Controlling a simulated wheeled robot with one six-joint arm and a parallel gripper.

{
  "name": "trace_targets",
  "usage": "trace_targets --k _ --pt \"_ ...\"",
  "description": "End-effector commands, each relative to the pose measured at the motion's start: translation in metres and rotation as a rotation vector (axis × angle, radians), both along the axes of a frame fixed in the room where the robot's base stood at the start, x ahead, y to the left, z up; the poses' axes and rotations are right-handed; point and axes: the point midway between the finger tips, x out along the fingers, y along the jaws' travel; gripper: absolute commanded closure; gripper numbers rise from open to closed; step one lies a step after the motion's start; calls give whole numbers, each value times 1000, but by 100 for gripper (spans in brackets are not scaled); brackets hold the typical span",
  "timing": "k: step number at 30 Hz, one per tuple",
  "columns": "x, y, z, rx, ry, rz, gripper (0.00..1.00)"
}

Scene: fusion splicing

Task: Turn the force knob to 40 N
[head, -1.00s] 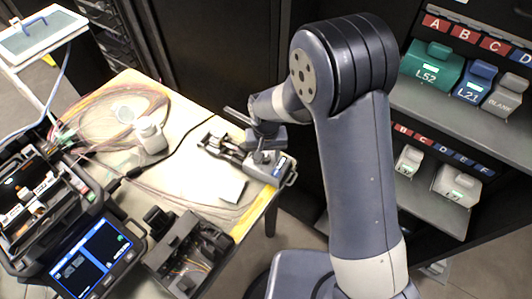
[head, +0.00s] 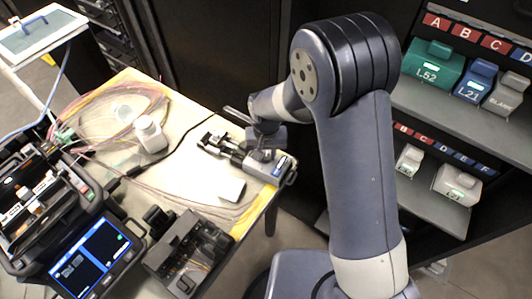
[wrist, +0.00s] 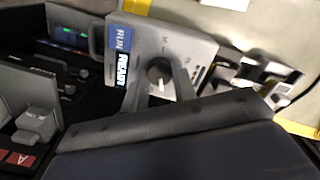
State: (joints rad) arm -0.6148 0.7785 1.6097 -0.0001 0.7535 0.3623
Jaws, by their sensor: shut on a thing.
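The grey tester (head: 281,170) with the force knob sits at the right end of the pale bench. In the wrist view the tester (wrist: 200,46) shows a blue RUN label and a READY label along one side. The round force knob (wrist: 159,71) carries a pale pointer mark; the scale around it is too small to read. My gripper (wrist: 160,84) has one finger on either side of the knob and is shut on it. In the head view my gripper (head: 262,152) is over the tester and hides the knob.
A fusion splicer (head: 92,254) with a lit screen stands at the lower left. Loose fibre coils (head: 95,115) and a white bottle (head: 150,136) are left. Shelves with labelled boxes (head: 437,62) stand right.

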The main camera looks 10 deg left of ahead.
Motion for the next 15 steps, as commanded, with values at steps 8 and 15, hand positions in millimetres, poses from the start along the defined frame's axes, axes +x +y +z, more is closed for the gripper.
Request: trace_targets --k 8,15 --pt "0 0 -2 1 -2 -161 96" --pt "0 0 -1 1 -1 -321 96"
